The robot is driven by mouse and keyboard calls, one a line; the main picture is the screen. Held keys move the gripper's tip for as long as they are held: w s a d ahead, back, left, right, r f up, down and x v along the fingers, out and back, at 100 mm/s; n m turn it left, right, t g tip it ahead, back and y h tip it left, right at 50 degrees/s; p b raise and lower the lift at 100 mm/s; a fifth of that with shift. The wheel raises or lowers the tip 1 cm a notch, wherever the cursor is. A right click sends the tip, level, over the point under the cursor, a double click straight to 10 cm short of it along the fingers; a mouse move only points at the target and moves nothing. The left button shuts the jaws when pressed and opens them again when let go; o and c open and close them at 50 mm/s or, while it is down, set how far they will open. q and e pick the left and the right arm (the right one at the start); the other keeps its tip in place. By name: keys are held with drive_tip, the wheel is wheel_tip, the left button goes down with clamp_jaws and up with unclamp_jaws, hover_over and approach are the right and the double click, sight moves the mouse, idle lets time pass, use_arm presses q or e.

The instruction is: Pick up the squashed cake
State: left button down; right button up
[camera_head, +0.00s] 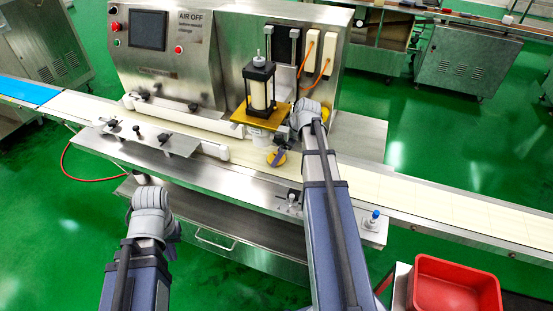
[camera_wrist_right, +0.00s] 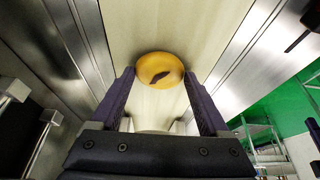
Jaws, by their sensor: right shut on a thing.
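The squashed cake (camera_wrist_right: 160,66) is a round yellow-orange piece with a dark mark on its face. In the right wrist view it sits between the tips of my right gripper (camera_wrist_right: 160,82), which is shut on it, with a fingertip at each side. In the head view the cake (camera_head: 280,161) shows on the cream conveyor belt below the machine's nozzle, partly covered by my right gripper (camera_head: 279,155). My left gripper (camera_head: 150,201) is off the front of the machine at the lower left, away from the cake. Its fingers cannot be made out.
The steel encrusting machine (camera_head: 166,76) stands behind the conveyor belt (camera_head: 440,208). Its black and gold press head (camera_head: 260,90) is close to my right gripper. A metal bracket with knobs (camera_head: 150,140) lies along the belt's left part. A red bin (camera_head: 455,268) stands at the lower right.

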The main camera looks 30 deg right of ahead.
drive_tip(key=c, duration=0.6)
drive_tip(key=shift+r, duration=0.15)
drive_tip(key=shift+c, duration=0.2)
drive_tip(key=shift+r+p, duration=0.6)
drive_tip(key=shift+p, duration=0.1)
drive_tip(key=s+d, duration=0.4)
drive_tip(key=s, duration=0.1)
drive_tip(key=s+d, duration=0.5)
drive_tip(key=shift+f, duration=0.15)
wheel_tip(320, 180, up, 14)
drive_tip(key=p, duration=1.3)
drive_tip(key=shift+w+p, duration=0.15)
drive_tip(key=shift+p, duration=0.15)
drive_tip(key=shift+a, duration=0.1)
drive_tip(key=shift+f, duration=0.1)
drive_tip(key=o, duration=0.8)
drive_tip(key=c, duration=0.5)
